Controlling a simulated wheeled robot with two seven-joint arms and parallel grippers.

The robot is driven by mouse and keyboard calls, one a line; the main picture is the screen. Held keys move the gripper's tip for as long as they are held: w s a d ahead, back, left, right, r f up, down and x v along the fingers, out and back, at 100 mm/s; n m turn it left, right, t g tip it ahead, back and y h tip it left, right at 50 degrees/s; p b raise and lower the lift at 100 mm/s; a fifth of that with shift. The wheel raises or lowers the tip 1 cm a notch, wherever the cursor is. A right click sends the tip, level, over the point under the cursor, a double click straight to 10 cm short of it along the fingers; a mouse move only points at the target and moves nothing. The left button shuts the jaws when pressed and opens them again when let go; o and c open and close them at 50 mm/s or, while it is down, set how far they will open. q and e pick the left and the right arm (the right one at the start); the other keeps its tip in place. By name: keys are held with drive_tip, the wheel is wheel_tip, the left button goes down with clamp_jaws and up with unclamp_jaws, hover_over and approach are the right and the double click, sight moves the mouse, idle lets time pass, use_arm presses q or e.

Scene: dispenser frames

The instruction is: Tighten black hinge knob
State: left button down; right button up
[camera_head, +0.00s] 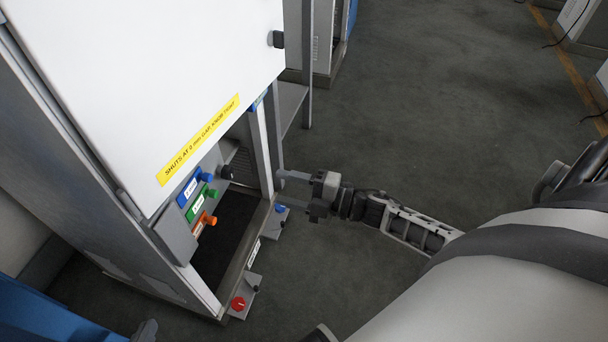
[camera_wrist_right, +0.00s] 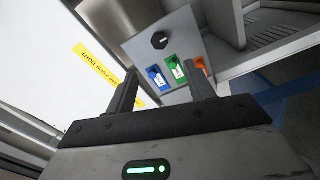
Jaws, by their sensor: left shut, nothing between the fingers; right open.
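A black knob (camera_head: 226,172) sits on the grey control panel inside the cabinet, beside blue, green and orange levers. It also shows in the right wrist view (camera_wrist_right: 159,40), beyond my fingers. Another black knob (camera_head: 278,39) is on the edge of the white door. I cannot tell for certain which is the hinge knob. My right gripper (camera_head: 282,188) is open and empty, at the right side of the cabinet opening. Its two fingers (camera_wrist_right: 163,80) point toward the panel, apart from the knob. My left gripper (camera_head: 146,330) barely shows at the bottom edge, shut and empty.
The white door (camera_head: 140,70) with a yellow label (camera_head: 200,138) covers the upper cabinet front. Below the opening, small brackets carry a red knob (camera_head: 238,304) and a blue knob (camera_head: 281,209). A metal post (camera_head: 278,130) stands right of the opening.

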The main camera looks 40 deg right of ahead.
use_arm(q)
drive_tip(key=shift+a+r, duration=0.1)
drive_tip(key=shift+r, duration=0.25)
use_arm(e)
drive_tip(key=v, duration=0.3)
drive_tip(key=shift+s+d, duration=0.2)
drive_tip(key=shift+d, duration=0.05)
